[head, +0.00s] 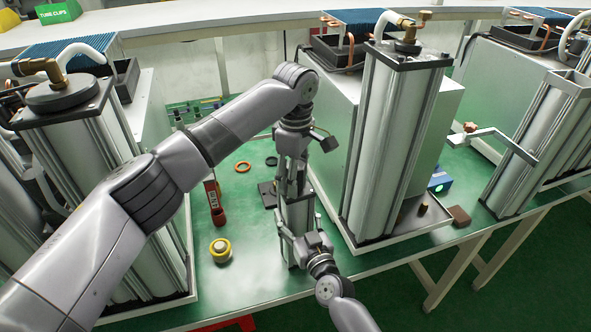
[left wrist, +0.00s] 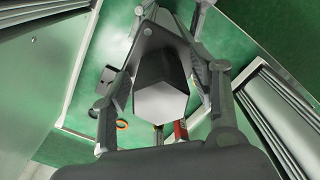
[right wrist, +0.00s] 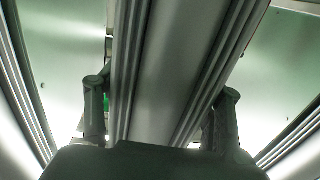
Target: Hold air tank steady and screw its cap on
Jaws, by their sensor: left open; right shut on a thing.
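The air tank (head: 297,214) is a silver ribbed column, standing upright on the green bench. My right gripper (head: 304,246) is shut around its lower part; in the right wrist view the tank (right wrist: 163,75) fills the space between the fingers. My left gripper (head: 290,188) is open, pointing down right above the tank's top. In the left wrist view a dark block with a pale face (left wrist: 160,103) sits between the left fingers; I cannot tell whether this is the cap or the tank's top. The cap is not clearly seen elsewhere.
Tall sieve columns stand left (head: 75,150) and right (head: 385,140) of the work spot. A red bottle (head: 214,200), a yellow-ringed roll (head: 221,249), an orange ring (head: 242,167) and a black square piece (head: 267,194) lie on the bench. Free bench is at front left.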

